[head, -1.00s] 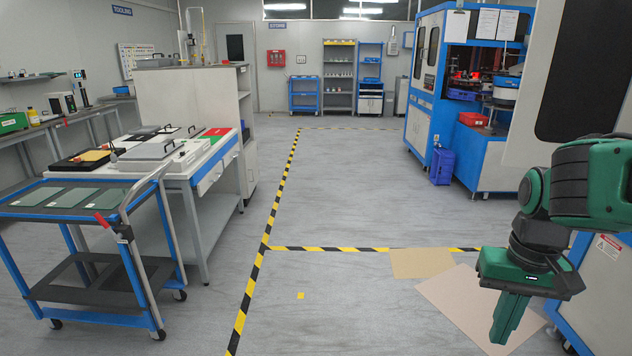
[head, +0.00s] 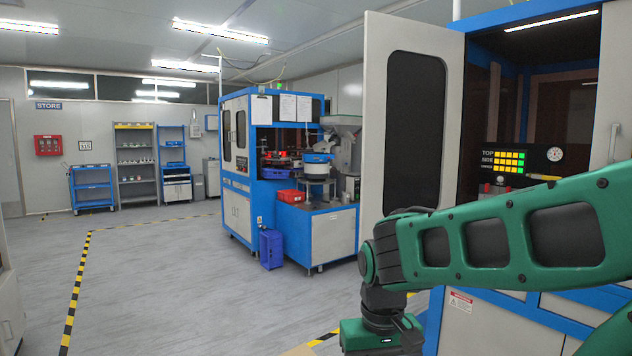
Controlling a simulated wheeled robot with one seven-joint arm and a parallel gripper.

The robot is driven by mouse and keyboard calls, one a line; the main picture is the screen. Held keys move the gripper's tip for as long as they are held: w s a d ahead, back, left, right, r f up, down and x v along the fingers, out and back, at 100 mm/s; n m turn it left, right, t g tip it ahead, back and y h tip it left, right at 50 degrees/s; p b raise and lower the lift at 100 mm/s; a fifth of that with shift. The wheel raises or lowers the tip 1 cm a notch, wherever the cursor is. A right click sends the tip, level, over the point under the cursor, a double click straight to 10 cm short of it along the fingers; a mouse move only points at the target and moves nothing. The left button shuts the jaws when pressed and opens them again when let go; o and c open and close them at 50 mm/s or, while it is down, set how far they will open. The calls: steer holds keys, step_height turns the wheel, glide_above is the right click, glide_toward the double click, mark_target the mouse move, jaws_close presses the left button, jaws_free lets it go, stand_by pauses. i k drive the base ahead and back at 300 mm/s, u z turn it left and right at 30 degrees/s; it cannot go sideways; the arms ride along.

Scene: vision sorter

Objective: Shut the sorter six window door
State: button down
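A white door (head: 376,170) with a tall dark window (head: 413,130) stands open on the blue-framed machine (head: 480,24) at the right. It is swung out to the left of the opening, and the dark interior shows behind it. I see no label naming this machine as sorter six. My green arm crosses in front of the door's lower part and the opening. My gripper (head: 368,338) hangs at the bottom edge, below and in front of the door. Its fingers are cut off by the frame. I cannot tell whether the arm touches the door.
Inside the opening is a panel (head: 508,160) with lit yellow and green indicators. Another blue and white machine (head: 240,180) stands farther back, with a blue bin (head: 271,249) beside it. Grey floor (head: 160,280) with yellow-black tape is clear at the left.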

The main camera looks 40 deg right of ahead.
mark_target(413, 73)
steer(key=z, duration=0.25)
steer(key=i, duration=1.15)
steer(key=z, duration=0.85)
steer(key=i, duration=1.15)
steer(key=z, duration=1.1)
steer(key=i, duration=0.9)
steer(key=z, duration=0.4)
steer(key=k, duration=0.45)
steer(key=z, duration=0.95)
steer(key=k, duration=1.3)
steer(key=z, duration=0.05)
